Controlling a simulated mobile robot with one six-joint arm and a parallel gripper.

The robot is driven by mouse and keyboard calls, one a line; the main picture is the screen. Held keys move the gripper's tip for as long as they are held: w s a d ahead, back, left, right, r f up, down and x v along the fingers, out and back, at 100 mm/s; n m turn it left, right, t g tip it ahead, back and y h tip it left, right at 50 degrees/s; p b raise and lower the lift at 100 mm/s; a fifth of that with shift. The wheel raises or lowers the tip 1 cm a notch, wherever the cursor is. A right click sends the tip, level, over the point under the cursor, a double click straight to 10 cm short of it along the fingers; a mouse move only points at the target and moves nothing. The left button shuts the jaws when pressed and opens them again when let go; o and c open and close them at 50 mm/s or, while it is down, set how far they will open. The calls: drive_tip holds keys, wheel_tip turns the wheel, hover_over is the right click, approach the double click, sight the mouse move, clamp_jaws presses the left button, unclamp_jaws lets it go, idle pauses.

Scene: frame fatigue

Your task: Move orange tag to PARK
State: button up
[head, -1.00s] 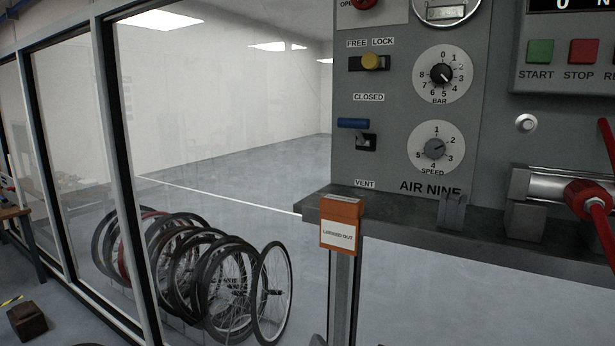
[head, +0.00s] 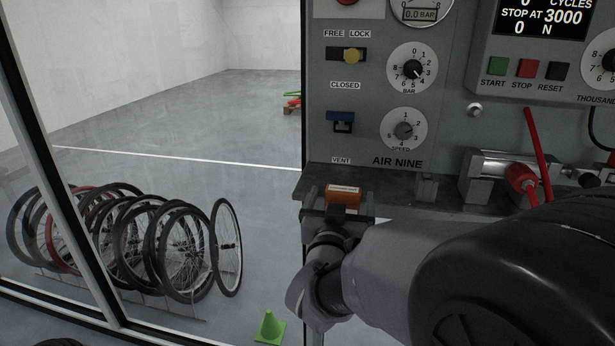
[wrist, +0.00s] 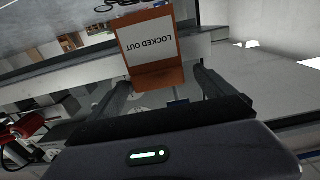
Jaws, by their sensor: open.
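The orange tag (head: 343,194) sits at the front left end of the panel's dark ledge. Its white label, reading LOCKED OUT, faces my wrist camera, where the tag (wrist: 152,45) fills the upper middle. My gripper (head: 338,208) is open in front of the tag and hides its lower part in the head view. In the wrist view the gripper's fingers (wrist: 162,82) stand apart, one on each side of the tag's lower end. I cannot tell whether they touch it. No place marked PARK is readable in either view.
The dark ledge (head: 450,200) runs below the grey AIR NINE panel (head: 375,90) with its dials and switches. A red and metal fitting (head: 520,178) stands on the ledge to the right. Bicycle wheels (head: 170,245) stand on the left, and a green cone (head: 269,328) is on the floor.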

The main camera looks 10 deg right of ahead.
sight(345, 186)
drive_tip(key=p+x, duration=0.1)
drive_tip(key=x, duration=0.4)
drive_tip(key=shift+w+d+f+p, duration=0.15)
drive_tip(key=shift+w+d+p, duration=0.05)
drive_tip(key=shift+w+p, duration=0.15)
drive_tip(key=shift+s, duration=0.3)
drive_tip(key=shift+c, duration=1.1)
drive_tip(key=c, duration=1.2)
drive_tip(key=shift+r, duration=0.25)
wheel_tip(345, 186, up, 3)
drive_tip(key=shift+r, duration=0.2)
drive_tip(key=s+d+b, duration=0.1)
drive_tip(key=s+d, duration=0.3)
drive_tip(key=s, duration=0.2)
drive_tip(key=s+d+r+b, duration=0.1)
drive_tip(key=s+d+b, duration=0.1)
drive_tip(key=s+d, duration=0.2)
drive_tip(key=s, duration=0.3)
drive_tip(key=shift+s, duration=0.3)
drive_tip(key=shift+d+r, duration=0.1)
drive_tip(key=shift+d, duration=0.05)
